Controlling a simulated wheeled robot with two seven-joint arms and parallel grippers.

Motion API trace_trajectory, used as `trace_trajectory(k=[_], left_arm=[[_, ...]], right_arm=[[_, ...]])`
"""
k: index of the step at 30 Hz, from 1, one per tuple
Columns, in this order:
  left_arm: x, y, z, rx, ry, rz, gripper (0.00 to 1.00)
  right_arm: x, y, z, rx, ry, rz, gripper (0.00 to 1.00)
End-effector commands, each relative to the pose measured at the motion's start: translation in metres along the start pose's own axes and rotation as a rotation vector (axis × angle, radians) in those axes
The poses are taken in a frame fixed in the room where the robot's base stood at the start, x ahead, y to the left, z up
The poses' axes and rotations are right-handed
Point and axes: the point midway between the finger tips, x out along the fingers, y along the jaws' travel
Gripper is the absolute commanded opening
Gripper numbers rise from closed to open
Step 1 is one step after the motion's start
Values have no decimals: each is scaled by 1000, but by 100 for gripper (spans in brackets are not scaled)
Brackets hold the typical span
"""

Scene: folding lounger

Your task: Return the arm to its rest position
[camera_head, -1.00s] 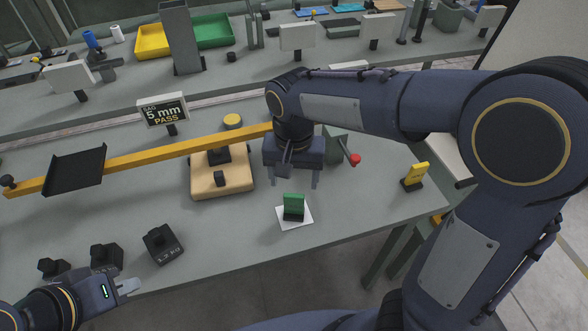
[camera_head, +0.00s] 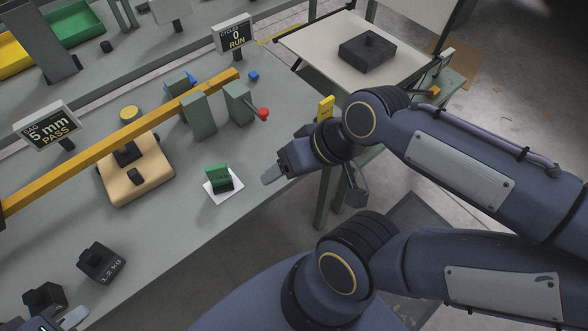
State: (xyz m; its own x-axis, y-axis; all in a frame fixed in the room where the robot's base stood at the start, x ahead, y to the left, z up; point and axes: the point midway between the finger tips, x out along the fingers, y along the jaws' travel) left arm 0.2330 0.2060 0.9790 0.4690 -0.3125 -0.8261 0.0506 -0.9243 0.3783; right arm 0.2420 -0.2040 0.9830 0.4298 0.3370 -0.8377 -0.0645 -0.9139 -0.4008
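My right arm comes in from the right and is folded back beside the table's front edge. Its gripper (camera_head: 273,174) points left, just past the yellow upright tag, with its light fingertips near the green block (camera_head: 219,178) but apart from it. It is seen side-on, so its opening does not show, and nothing is visible in it. My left gripper (camera_head: 74,318) is mostly cut off at the bottom left corner, near the black weights. Its opening cannot be made out.
A 1.2 kg weight (camera_head: 101,263) sits at the front left. A light side table (camera_head: 309,44) bears a dark block.

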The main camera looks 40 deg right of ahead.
Motion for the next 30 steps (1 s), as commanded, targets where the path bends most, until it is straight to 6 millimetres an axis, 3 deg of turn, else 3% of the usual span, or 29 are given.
trace_trajectory(k=[6, 12, 16, 30], left_arm=[[0, 0, 0, 0, 0, 0, 0], [-1, 0, 0, 0, 0, 0, 0], [-14, 6, -7, 0, 0, 0, 0], [-12, 5, -6, 0, 1, 0, 0]], right_arm=[[0, 4, 9, -25, 47, 18, 66], [-1, 3, 8, -25, 46, 17, 66], [-15, -3, 2, -24, 46, 17, 66], [-12, -2, 3, -24, 46, 17, 66]])
